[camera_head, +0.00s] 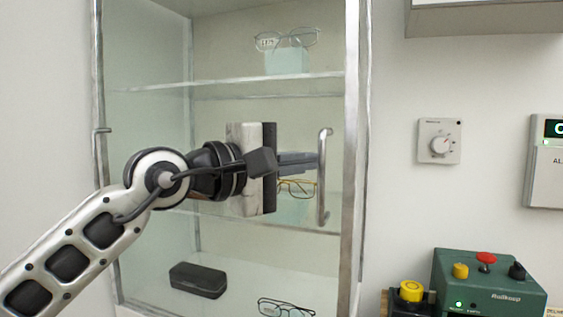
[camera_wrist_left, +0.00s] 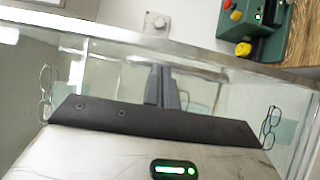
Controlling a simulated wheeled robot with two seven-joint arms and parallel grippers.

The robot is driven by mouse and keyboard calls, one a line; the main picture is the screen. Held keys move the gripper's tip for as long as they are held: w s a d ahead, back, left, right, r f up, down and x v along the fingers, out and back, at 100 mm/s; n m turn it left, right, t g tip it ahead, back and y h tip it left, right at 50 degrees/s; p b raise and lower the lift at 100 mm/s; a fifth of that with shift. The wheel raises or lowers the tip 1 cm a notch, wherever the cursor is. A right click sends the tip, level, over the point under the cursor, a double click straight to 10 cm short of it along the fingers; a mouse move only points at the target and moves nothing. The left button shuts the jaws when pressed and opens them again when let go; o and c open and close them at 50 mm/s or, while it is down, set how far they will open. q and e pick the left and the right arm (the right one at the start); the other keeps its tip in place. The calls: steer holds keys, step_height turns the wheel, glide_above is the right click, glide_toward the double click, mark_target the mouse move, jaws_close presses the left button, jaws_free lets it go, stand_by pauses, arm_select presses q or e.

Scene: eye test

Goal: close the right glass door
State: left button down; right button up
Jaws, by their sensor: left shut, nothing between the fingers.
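The glass cabinet's right side has a tall metal door frame (camera_head: 352,150) with a vertical bar handle (camera_head: 323,178). The frame also crosses the wrist view as a slanted metal bar (camera_wrist_left: 190,52). How far the right door stands open is hard to tell. My left gripper (camera_head: 315,161) reaches in from the left, in front of the shelves, its fingers pointing right with the tips close beside the handle. I cannot tell whether they touch it. The fingers (camera_wrist_left: 166,88) are shut together and empty. My right gripper is not in view.
Eyeglasses stand on the upper shelf (camera_head: 288,40), yellow-framed ones (camera_head: 297,188) behind my gripper. A dark case (camera_head: 198,280) and another pair (camera_head: 285,308) lie at the bottom. A second handle (camera_head: 98,150) is at the left edge. A green control box (camera_head: 488,282) stands at lower right.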

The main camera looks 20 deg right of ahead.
arm_select(q)
steer(key=a+b, duration=0.3)
steer(key=a, duration=1)
steer(key=w+a+f+m+t+y+p, duration=0.1)
steer(key=a+f+m+t+y+p, duration=0.1)
steer(key=a+f+m+t, duration=0.45)
steer(key=w+a+f+m+t+y+p, duration=0.1)
steer(key=a+f+m+t+y, duration=0.25)
steer(key=f+m, duration=0.6)
steer(key=w+a+f+m+t+y+p, duration=0.1)
steer(key=a+f+m+t+y+p, duration=0.1)
steer(key=a+f+m+t, duration=0.55)
steer(key=s+a+f+n+g+y, duration=0.1)
steer(key=s+f+n+g+y, duration=0.1)
steer(key=s+f+n, duration=0.4)
steer(key=s+a+f+n+g+y+p, duration=0.1)
steer(key=s+f+n+g, duration=0.4)
steer(key=f, duration=0.6)
steer(key=s+a+f+n+g+y+p, duration=0.1)
steer(key=s+a+f+n+g+y, duration=0.2)
steer(key=s+f+n, duration=0.4)
steer(key=shift+f+n, duration=0.55)
steer(key=shift+f, duration=0.2)
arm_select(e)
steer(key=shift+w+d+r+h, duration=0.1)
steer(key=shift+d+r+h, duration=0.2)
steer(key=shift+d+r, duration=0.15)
